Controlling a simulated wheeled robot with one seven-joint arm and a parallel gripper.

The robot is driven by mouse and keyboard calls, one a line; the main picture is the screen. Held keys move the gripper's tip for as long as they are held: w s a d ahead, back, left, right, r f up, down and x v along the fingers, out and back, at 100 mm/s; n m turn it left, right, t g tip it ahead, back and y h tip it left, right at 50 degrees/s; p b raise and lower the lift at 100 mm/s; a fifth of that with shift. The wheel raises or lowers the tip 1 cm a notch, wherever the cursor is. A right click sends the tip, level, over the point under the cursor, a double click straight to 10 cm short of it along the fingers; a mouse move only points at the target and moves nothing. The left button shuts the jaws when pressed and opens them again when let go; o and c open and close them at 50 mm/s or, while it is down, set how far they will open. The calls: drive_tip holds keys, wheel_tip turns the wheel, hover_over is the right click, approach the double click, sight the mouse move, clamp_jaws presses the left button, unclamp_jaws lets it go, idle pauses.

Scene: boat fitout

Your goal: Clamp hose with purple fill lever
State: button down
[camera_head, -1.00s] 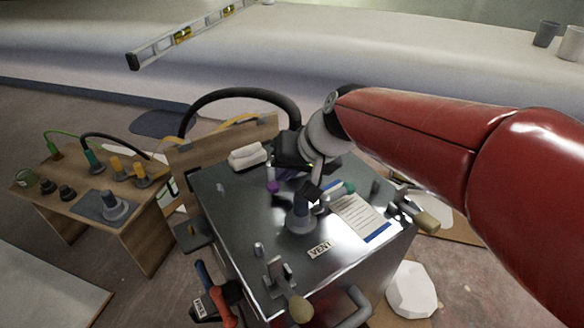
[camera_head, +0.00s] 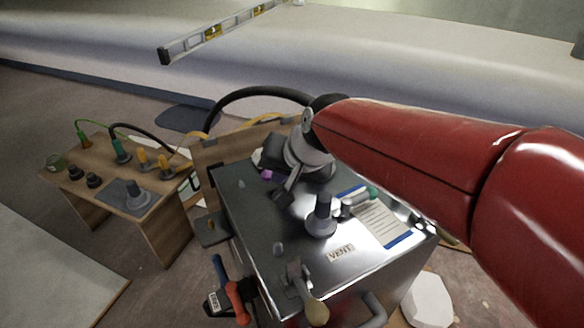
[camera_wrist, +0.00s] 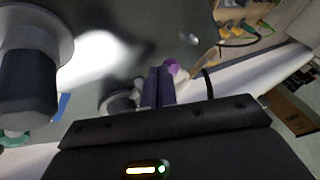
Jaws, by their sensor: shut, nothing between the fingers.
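The purple fill lever shows in the head view as a small purple knob (camera_head: 267,175) near the back left of the metal box top (camera_head: 262,222). Most of it is hidden behind my wrist. My gripper (camera_head: 283,194) is above the box top, just right of the knob, with its fingers shut and empty. In the wrist view the purple knob (camera_wrist: 172,66) is just beyond and right of my fingertips (camera_wrist: 159,72). I cannot tell whether they touch. A thick black hose (camera_head: 235,98) arcs behind the box. Its clamping point is hidden.
A "VENT" label (camera_head: 341,252), a brass-knobbed lever (camera_head: 317,311) and a red handle (camera_head: 237,300) are at the front. A wooden bench (camera_head: 160,215) stands left.

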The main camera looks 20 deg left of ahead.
drive_tip(key=shift+w+a, duration=0.1)
drive_tip(key=shift+a, duration=0.4)
drive_tip(key=shift+a, duration=0.1)
idle(0.5)
